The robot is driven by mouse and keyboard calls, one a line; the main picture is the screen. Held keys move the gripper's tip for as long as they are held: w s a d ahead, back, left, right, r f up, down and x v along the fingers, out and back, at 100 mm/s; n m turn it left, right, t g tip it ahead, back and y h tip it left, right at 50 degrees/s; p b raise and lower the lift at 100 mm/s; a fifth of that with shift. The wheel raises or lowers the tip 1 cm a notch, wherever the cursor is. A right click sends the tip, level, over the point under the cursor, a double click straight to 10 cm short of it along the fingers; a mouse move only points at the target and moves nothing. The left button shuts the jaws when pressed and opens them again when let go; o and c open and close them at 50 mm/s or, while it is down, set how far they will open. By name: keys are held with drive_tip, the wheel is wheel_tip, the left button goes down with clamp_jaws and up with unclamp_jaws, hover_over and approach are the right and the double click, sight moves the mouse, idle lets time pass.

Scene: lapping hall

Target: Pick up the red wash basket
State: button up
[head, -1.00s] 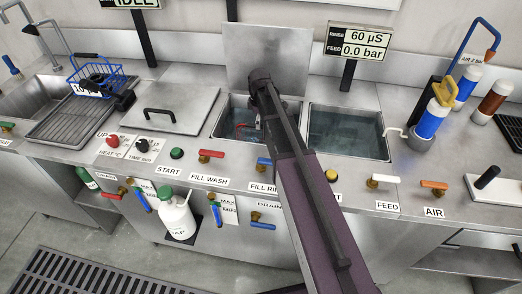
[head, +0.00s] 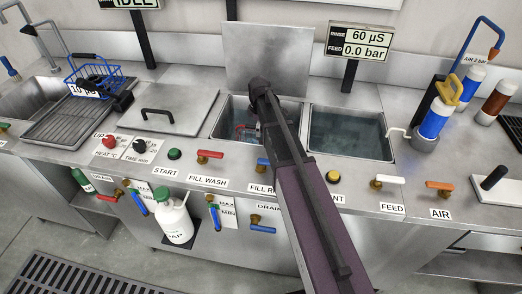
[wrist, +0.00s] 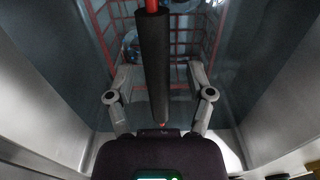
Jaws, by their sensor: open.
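The red wash basket (wrist: 185,45) is a red wire basket down in the left open tank. Only a small part of the basket (head: 240,132) shows in the head view, beside my arm. Some small metallic or bluish parts seem to lie inside it. Its handle has a dark grip (wrist: 154,65) that runs up the middle of the wrist view. My gripper (wrist: 160,80) is open, with one finger on each side of the dark grip and a gap on both sides. In the head view my arm hides most of my gripper.
The steel walls of the left tank (head: 216,122) are close on both sides. A raised lid (head: 268,58) stands behind it. A second water-filled tank (head: 350,135) is at its right, a closed lid (head: 160,108) at its left. Valve handles line the front edge.

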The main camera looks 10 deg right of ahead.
clamp_jaws()
drive_tip(key=shift+r+p, duration=0.25)
drive_tip(key=shift+p, duration=0.05)
wheel_tip(320, 180, up, 9)
drive_tip(key=p, duration=0.9)
drive_tip(key=shift+r, duration=0.2)
idle(1.0)
